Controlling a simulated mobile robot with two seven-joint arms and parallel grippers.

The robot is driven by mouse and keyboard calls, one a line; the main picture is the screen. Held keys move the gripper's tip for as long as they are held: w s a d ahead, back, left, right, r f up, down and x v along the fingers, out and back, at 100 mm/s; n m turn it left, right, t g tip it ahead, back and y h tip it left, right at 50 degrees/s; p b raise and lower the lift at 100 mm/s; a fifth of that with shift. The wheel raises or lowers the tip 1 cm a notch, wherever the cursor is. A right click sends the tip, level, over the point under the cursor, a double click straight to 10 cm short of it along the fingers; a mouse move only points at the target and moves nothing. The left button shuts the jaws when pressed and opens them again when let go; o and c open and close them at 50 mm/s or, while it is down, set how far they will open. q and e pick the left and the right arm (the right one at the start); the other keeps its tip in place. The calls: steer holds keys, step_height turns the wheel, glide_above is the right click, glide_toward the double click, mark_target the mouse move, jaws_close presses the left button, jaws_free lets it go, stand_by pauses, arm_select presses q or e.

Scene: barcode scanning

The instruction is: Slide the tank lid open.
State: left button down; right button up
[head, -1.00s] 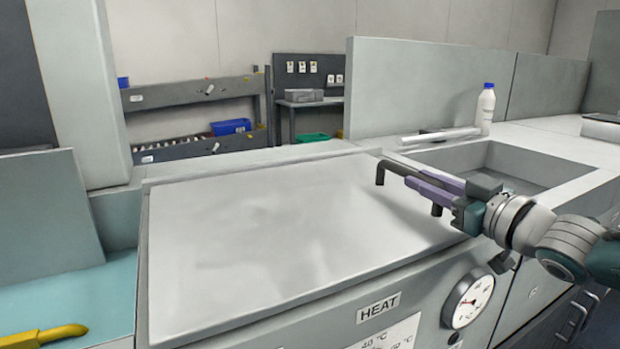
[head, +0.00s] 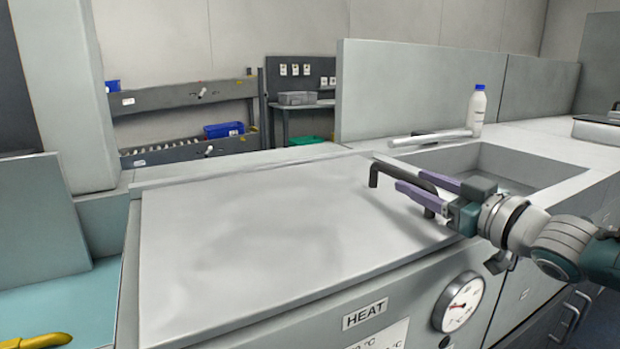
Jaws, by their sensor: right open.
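The tank lid (head: 270,240) is a flat pale grey panel covering the tank in the middle of the head view; it looks closed. Its dark bar handle (head: 374,175) stands up near the lid's right end. My right gripper (head: 410,180) reaches in from the right and is open. Its two purple fingers lie along the handle, one on the near side and one on the far side, with the bar appearing between them. Contact cannot be told. The fingers partly hide the handle. My left gripper is not in view.
The tank front has a HEAT label (head: 365,313) and a round gauge (head: 458,302). Right of the lid is an open sink (head: 500,168), with a white bottle (head: 477,108) behind it. A yellow object (head: 38,341) lies at the lower left.

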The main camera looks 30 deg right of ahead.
steer(key=shift+s, duration=0.15)
steer(key=s+p, duration=0.3)
steer(key=s, duration=0.5)
steer(key=shift+s+d, duration=0.1)
steer(key=shift+s, duration=0.75)
